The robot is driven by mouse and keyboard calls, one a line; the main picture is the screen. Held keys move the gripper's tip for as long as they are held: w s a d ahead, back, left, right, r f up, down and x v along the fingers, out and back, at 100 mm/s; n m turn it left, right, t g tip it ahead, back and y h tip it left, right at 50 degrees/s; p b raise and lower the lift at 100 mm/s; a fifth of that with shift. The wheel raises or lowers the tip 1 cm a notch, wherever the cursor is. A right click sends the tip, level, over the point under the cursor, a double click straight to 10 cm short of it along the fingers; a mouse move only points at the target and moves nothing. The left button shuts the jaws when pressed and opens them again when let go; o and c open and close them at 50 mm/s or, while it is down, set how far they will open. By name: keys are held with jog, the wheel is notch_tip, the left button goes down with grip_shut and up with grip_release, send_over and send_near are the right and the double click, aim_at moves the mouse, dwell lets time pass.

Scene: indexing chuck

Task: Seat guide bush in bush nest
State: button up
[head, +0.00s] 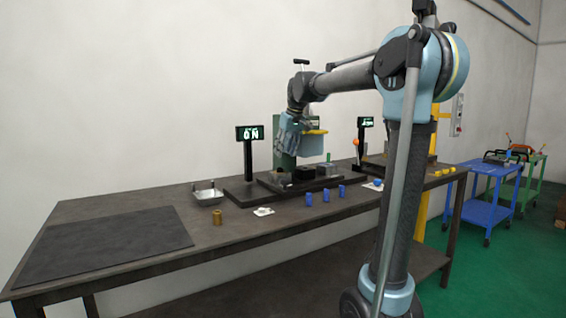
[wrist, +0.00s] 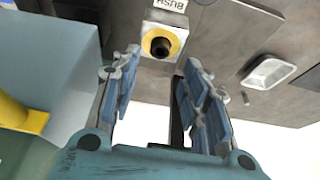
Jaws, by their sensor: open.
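The bush nest (wrist: 180,26) is a pale block marked BUSH, with a yellow ring on top, in the upper middle of the wrist view. A dark brown, hollow round piece (wrist: 161,44), which looks like the guide bush, sits inside the yellow ring. I cannot tell how deep it sits. My gripper (wrist: 160,72) is open, its blue-padded fingers spread on either side of the nest in the picture, touching nothing I can see. In the head view, my gripper (head: 285,152) hangs above the left part of the black fixture. A separate brass cylinder (head: 217,217) stands on the bench.
A metal tray (head: 208,193) lies left of the fixture (head: 240,190); a sign on a post (head: 249,133) stands behind it. Several blue cylinders (head: 325,195) stand along the bench front. The dark mat (head: 100,245) is bare.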

jog(key=v, duration=0.5)
jog(key=s+d+f+m+h, duration=0.1)
jog(key=s+d+f+m, duration=0.1)
jog(key=s+d+f, duration=0.6)
jog(key=s+d+f+m, duration=0.1)
jog(key=s+d+f, duration=0.5)
jog(key=s, duration=0.4)
jog(key=s+d+f+m, duration=0.1)
jog(key=s+d+f, duration=0.2)
jog(key=s+f, duration=0.6)
jog(key=s+d+f+m+g+h, duration=0.1)
jog(key=s+d+f+m, duration=0.1)
jog(key=s+f, duration=0.8)
notch_tip(320, 180, down, 4)
jog(key=shift+d+r+m+g+h, duration=0.25)
jog(key=shift+d+m+g+h, duration=0.05)
jog(key=shift+d, duration=0.45)
jog(key=shift+w+f, duration=0.2)
jog(key=shift+w, duration=0.2)
